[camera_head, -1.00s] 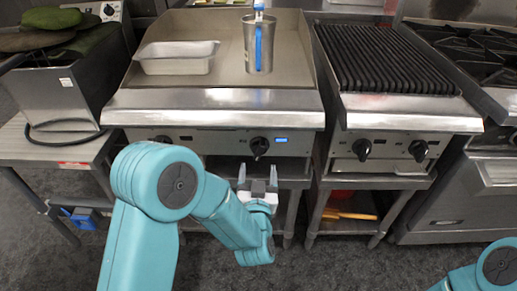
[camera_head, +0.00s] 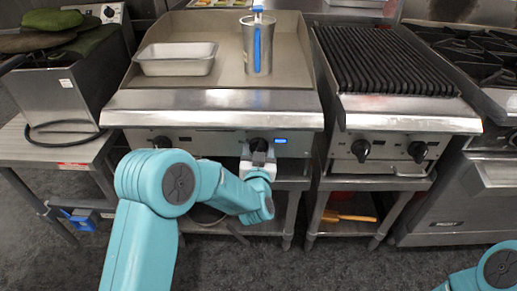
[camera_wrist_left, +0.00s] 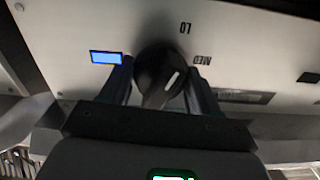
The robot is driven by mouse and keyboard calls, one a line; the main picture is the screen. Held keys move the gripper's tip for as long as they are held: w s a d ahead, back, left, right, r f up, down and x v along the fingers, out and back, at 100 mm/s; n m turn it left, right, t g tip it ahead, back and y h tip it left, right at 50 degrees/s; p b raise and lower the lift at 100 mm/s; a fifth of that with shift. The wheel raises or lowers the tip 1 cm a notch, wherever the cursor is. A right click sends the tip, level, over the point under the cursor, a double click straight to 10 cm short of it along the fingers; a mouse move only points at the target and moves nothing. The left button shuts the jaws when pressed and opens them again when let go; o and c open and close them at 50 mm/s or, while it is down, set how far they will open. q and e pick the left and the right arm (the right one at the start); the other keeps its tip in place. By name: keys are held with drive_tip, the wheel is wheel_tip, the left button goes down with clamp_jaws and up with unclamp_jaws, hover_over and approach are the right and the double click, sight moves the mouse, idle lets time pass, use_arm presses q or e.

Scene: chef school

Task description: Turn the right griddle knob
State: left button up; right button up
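The right griddle knob (camera_head: 258,145) is a black dial on the steel front panel, beside a small lit blue display (camera_head: 281,141). In the head view my left gripper (camera_head: 259,158) is at this knob and hides its lower part. In the left wrist view the knob (camera_wrist_left: 160,75) sits between the two fingers of my left gripper (camera_wrist_left: 160,85), with a white mark on its face. The fingers are spread, one on each side; gaps show beside the knob's grip. Whether the tips touch its base is unclear. My right gripper is out of view.
The left griddle knob (camera_head: 162,142) is on the same panel. A steel pan (camera_head: 176,66) and a steel pitcher with a blue handle (camera_head: 249,45) stand on the griddle. A grill with its own black knobs (camera_head: 361,150) is to the right.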

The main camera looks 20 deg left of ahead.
use_arm(q)
drive_tip(key=shift+m, duration=0.4)
drive_tip(key=shift+f+m, duration=0.1)
drive_tip(key=shift+m, duration=0.9)
drive_tip(key=m, duration=0.2)
drive_tip(key=shift+d+m+b, duration=0.1)
drive_tip(key=shift+m+b, duration=0.2)
drive_tip(key=shift+m, duration=0.1)
drive_tip(key=m, duration=0.5)
drive_tip(key=shift+m, duration=0.4)
drive_tip(key=shift+m+p, duration=0.3)
drive_tip(key=o, duration=0.8)
